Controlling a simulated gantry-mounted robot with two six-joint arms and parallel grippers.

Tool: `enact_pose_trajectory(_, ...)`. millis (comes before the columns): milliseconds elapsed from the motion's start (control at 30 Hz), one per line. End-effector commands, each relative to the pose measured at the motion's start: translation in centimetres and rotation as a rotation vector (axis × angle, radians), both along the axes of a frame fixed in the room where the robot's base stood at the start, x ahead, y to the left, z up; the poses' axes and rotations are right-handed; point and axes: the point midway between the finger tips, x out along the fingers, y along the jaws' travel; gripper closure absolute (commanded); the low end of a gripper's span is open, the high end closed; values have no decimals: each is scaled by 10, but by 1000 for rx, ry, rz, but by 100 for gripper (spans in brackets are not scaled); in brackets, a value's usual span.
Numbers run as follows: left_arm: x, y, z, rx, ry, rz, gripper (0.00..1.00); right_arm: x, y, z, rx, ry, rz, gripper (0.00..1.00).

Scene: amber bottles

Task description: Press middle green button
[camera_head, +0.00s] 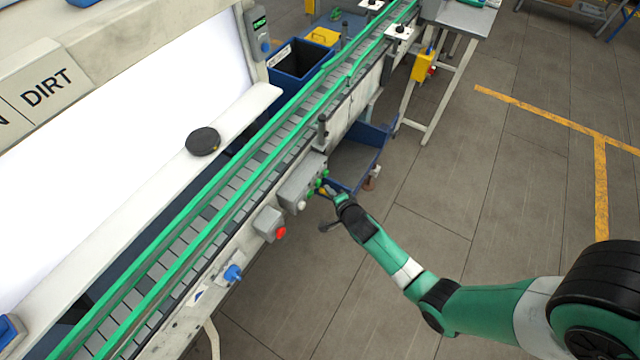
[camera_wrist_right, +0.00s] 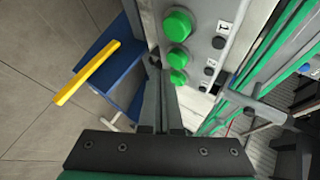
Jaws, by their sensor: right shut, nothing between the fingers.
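A grey control box (camera_head: 300,182) is mounted on the side of the conveyor, with small buttons on its outer face. In the right wrist view its panel (camera_wrist_right: 206,30) carries three round green buttons in a row: a top one (camera_wrist_right: 177,25), a middle one (camera_wrist_right: 178,60) and a lower one (camera_wrist_right: 179,77). My right gripper (camera_head: 326,190) is shut and empty, close in front of the box. In the right wrist view its dark fingers (camera_wrist_right: 160,82) point toward the panel, just beside the lower buttons. I cannot tell whether they touch one. My left gripper is not in view.
A smaller box with a red button (camera_head: 281,232) and a blue knob (camera_head: 233,273) sit further along the conveyor's side. A blue bin (camera_head: 362,160) is under the conveyor, close beyond my gripper. The conveyor (camera_head: 190,235) has green rails. The floor at right is open.

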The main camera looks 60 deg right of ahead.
Motion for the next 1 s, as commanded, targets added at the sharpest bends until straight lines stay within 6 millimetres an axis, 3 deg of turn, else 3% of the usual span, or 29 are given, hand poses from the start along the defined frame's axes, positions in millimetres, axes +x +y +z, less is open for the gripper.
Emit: enact_pose_trajectory(1000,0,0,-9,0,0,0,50,9,0,0,0,0,0,100)
